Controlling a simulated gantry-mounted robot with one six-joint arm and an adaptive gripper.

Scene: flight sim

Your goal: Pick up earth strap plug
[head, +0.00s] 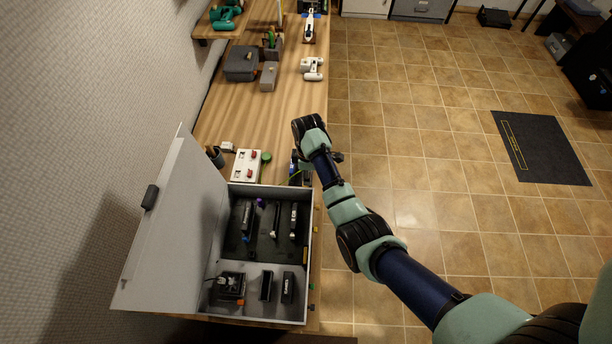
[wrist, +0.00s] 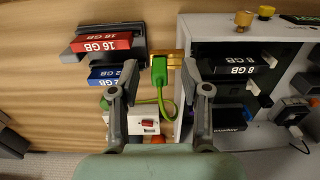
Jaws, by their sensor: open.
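The earth strap plug is probably the green plug (wrist: 159,72) in the wrist view, upright in the picture, with its end at a brass-coloured block (wrist: 170,57). A green-yellow cable (wrist: 173,103) loops down from it. My gripper (wrist: 160,67) is open, with one finger on each side of the plug and gaps between. I cannot tell how far above it the fingers are. In the head view my gripper (head: 303,160) is over the bench's right edge, beyond the open case. The arm hides most of that spot.
The open grey case (head: 309,258) holds several black modules. In the wrist view, a rack with a red 16 GB module (wrist: 102,42) and a blue module (wrist: 103,74) stands left of the plug. A white switch box (wrist: 120,122) is below. The bench middle (head: 255,118) is mostly clear.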

